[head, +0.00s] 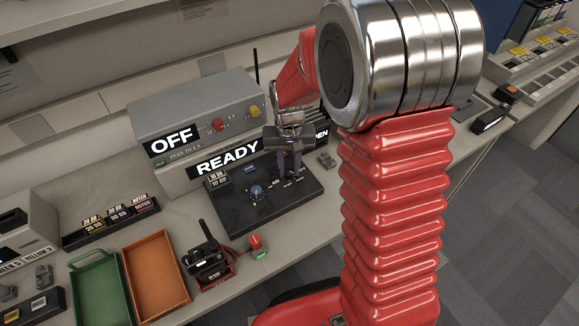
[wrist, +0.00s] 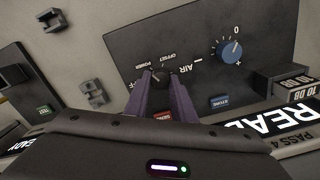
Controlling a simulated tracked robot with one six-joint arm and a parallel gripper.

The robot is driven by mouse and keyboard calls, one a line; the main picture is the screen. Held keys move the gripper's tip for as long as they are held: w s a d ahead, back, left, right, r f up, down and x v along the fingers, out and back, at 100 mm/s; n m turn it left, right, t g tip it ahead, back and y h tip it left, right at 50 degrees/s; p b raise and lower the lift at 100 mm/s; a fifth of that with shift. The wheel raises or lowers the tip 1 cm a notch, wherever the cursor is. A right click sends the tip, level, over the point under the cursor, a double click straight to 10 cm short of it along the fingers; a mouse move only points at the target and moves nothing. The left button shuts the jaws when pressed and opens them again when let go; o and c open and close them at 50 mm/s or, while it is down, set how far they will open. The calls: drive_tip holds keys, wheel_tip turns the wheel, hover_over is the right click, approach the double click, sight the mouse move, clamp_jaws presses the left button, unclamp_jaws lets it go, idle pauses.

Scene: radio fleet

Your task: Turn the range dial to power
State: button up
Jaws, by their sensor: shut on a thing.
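The range dial (wrist: 158,76) is a small black knob on a black panel (wrist: 190,38) in the wrist view. Labels OFF, POWER and OFFSET stand around it, with POWER at its upper left. My gripper (wrist: 164,80) has its two purple fingers closed on either side of the dial. The fingers hide part of the knob, and I cannot tell clearly which label its mark points to. In the head view my gripper (head: 290,172) reaches down onto the right part of the black panel (head: 238,217). The dial itself is hidden there by the fingers.
A blue knob (wrist: 229,50), a blue button (wrist: 220,102) and a red button (wrist: 162,115) share the panel. A grey unit (head: 195,103) reading OFF and READY stands behind. A radio (head: 207,262), orange tray (head: 184,297) and green tray (head: 79,264) lie in front and left.

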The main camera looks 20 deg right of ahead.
sight(289, 170)
drive_tip(key=o, duration=1.1)
drive_tip(key=shift+c, duration=0.2)
wheel_tip(289, 170, up, 14)
drive_tip(key=shift+w+f, duration=0.1)
idle(0.5)
